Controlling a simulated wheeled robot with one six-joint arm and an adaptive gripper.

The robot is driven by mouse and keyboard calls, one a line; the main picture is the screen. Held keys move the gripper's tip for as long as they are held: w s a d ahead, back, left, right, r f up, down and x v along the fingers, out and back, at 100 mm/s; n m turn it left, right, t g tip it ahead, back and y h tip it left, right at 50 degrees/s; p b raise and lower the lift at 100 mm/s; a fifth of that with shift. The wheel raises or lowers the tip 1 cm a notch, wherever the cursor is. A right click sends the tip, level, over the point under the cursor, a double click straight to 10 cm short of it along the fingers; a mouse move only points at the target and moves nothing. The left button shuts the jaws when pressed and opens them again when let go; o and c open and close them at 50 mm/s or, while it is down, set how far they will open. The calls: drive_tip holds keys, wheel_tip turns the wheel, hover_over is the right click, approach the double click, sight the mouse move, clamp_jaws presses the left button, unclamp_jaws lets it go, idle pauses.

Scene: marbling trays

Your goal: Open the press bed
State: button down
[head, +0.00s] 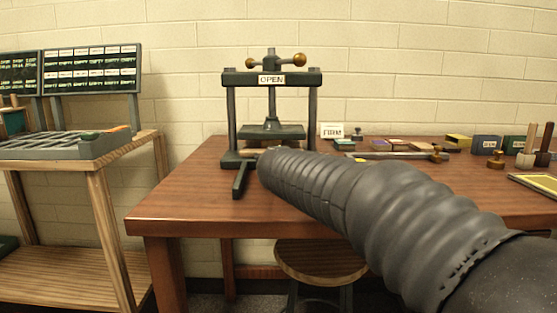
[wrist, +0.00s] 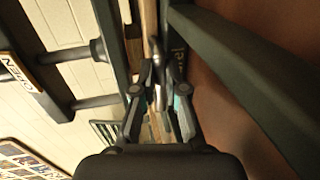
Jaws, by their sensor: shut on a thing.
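The dark press (head: 315,108) stands at the back of the wooden table, with an OPEN sign (head: 271,79) on its top beam. Its flat plate (head: 273,131) hangs on the screw above the bed, whose front is largely hidden by my arm. A dark rail (head: 240,181) juts from the press toward me. In the wrist view my gripper (wrist: 161,76) is at the press front, its fingers close together on a slim metal bar (wrist: 157,94) that looks like the bed's handle. In the head view my arm hides the gripper.
Small boxes (head: 486,143), stamps (head: 496,159) and a yellow-edged tray (head: 538,184) lie on the right of the table (head: 190,199). A stool (head: 318,262) stands under the front edge. The table's left front is clear.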

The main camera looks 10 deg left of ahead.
drive_tip(key=shift+s, duration=0.1)
drive_tip(key=f+b+v, duration=0.1)
drive_tip(key=b+v, duration=0.1)
drive_tip(key=v, duration=0.3)
drive_tip(key=f+b+v, duration=0.1)
drive_tip(key=b+v, duration=0.1)
drive_tip(key=v, duration=0.3)
drive_tip(key=f+b+v, duration=0.1)
drive_tip(key=b+v, duration=0.1)
drive_tip(key=v, duration=0.3)
drive_tip(key=shift+s+d+b, duration=0.1)
drive_tip(key=shift+s+b, duration=0.25)
drive_tip(key=shift+s, duration=0.25)
drive_tip(key=c, duration=1.2)
unclamp_jaws()
drive_tip(key=shift+s, duration=0.15)
drive_tip(key=v, duration=1.2)
